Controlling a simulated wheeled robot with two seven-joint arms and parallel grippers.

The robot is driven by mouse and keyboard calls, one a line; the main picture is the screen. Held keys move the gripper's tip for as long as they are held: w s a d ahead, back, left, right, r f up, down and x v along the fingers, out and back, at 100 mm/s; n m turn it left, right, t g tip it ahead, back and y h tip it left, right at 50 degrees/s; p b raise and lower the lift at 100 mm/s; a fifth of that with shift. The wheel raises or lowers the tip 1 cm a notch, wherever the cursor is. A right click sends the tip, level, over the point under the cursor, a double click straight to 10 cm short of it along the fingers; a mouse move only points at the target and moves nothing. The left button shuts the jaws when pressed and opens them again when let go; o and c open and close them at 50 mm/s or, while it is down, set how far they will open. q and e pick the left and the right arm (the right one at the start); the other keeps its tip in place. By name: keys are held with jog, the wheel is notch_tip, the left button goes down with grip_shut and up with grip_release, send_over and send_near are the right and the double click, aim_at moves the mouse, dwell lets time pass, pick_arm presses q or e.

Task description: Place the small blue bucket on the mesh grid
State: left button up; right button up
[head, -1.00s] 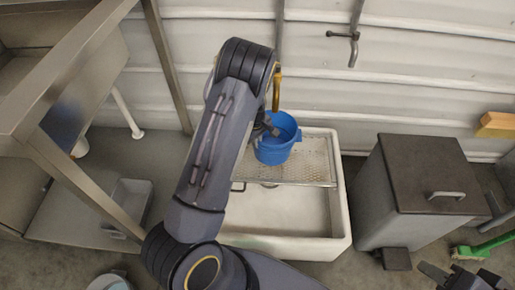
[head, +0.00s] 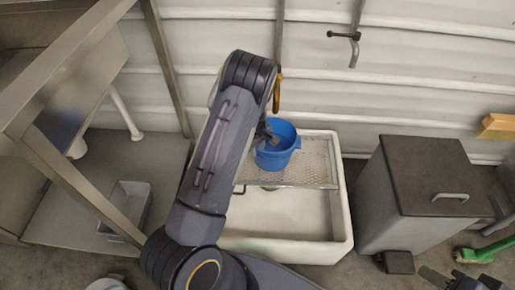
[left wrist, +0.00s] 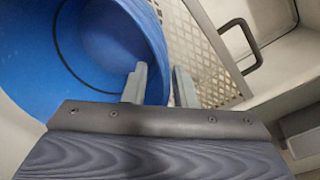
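The small blue bucket (head: 276,152) is over the mesh grid (head: 313,160), which spans the back of the white sink. In the head view its base appears at or just above the mesh; I cannot tell whether it touches. My left gripper (head: 266,132) reaches the bucket's rim from the upper left. In the left wrist view the gripper's fingers (left wrist: 160,82) straddle the bucket's wall (left wrist: 110,40), one inside and one outside, and seem shut on it. The mesh (left wrist: 195,50) lies below and to the right. My right gripper (head: 459,277) is low at the right edge, empty, fingers apart.
The white sink (head: 343,215) has an empty basin in front of the mesh. A brass tap (head: 277,92) hangs just above the bucket. A grey lidded bin (head: 425,175) stands right of the sink. A metal frame table (head: 60,185) is at the left.

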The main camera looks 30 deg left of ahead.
pick_arm(q)
jog(key=shift+r, duration=0.1)
jog(key=s+d+r+m+t+h+p, duration=0.1)
jog(key=s+r+p, duration=0.15)
jog(key=r, duration=0.75)
jog(key=s+d+r+m+h+p, duration=0.1)
jog(key=s+r+p, duration=0.15)
jog(key=r, duration=0.85)
jog(key=s+d+r+m+t+h, duration=0.1)
jog(key=s+d+r+m+h, duration=0.2)
jog(key=s+r, duration=0.55)
jog(key=s+d+r+m+t, duration=0.1)
jog(key=s+d+r+m, duration=0.1)
jog(key=s, duration=0.6)
jog(key=s+d+r+m+t+y, duration=0.1)
jog(key=s+d+m, duration=0.3)
jog(key=s, duration=0.4)
jog(key=shift+r+m+t+y+b, duration=0.3)
jog(key=shift+r+m, duration=0.4)
jog(key=shift+m, duration=0.1)
jog(key=shift+d, duration=0.1)
